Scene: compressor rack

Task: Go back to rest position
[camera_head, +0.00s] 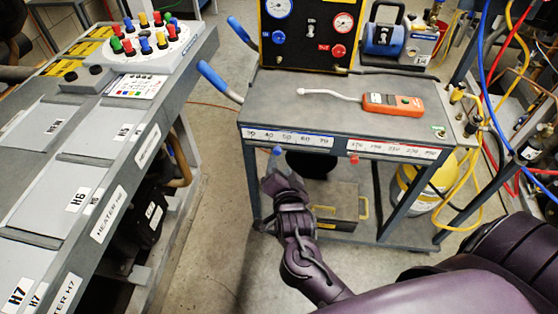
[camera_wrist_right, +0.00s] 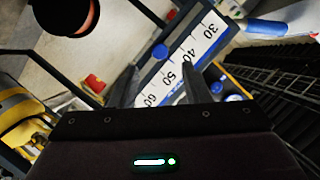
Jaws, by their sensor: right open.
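My right gripper (camera_head: 276,170) is in front of the near edge of the grey cart (camera_head: 330,104), just below its number strip. In the right wrist view, the right gripper (camera_wrist_right: 160,85) has its two fingers spread apart with nothing held between them. A blue knob (camera_head: 277,150) on the cart's front edge is just beyond the fingertips. The blue knob (camera_wrist_right: 161,51) also shows between the finger lines in the wrist view, apart from the fingers. A red knob (camera_head: 353,158) sits further right on the same edge. My left gripper is not in view.
A grey bench with labelled panels (camera_head: 60,150) and a round board of coloured pegs (camera_head: 150,42) stands at left. An orange meter (camera_head: 393,104) lies on the cart. A yellow tank (camera_head: 425,190) and hoses are at right. Floor between bench and cart is clear.

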